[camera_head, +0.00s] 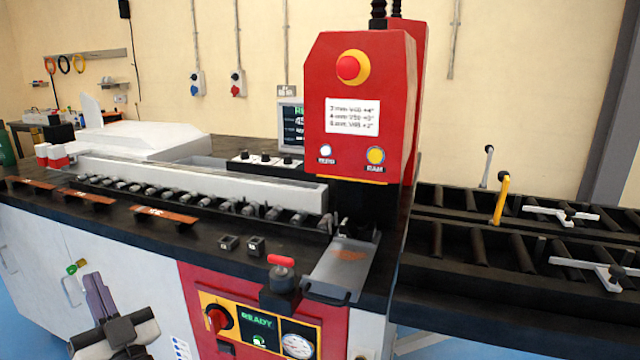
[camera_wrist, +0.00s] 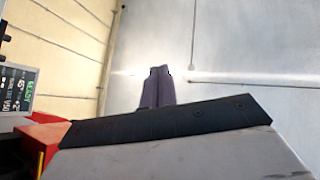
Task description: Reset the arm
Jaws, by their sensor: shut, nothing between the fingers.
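My gripper (camera_head: 96,292) is at the lower left of the head view, in front of the white cabinet doors below the bench. Its purple-grey fingers point up and are shut together with nothing between them. The wrist view also shows the closed fingers (camera_wrist: 158,84), pointing up toward a pale grey surface. The red bender head (camera_head: 350,110) with its red stop button stands right of my gripper, apart from it. Its edge shows at the lower left of the wrist view (camera_wrist: 38,140).
Copper-coloured bars (camera_head: 85,197) lie along the black bench top. A red-knobbed part (camera_head: 281,266) and a grey tray (camera_head: 345,268) sit at the front edge. The control panel (camera_head: 258,325) reads READY. A roller table (camera_head: 520,240) extends right. A green-and-yellow lock (camera_head: 76,266) hangs near a cabinet handle.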

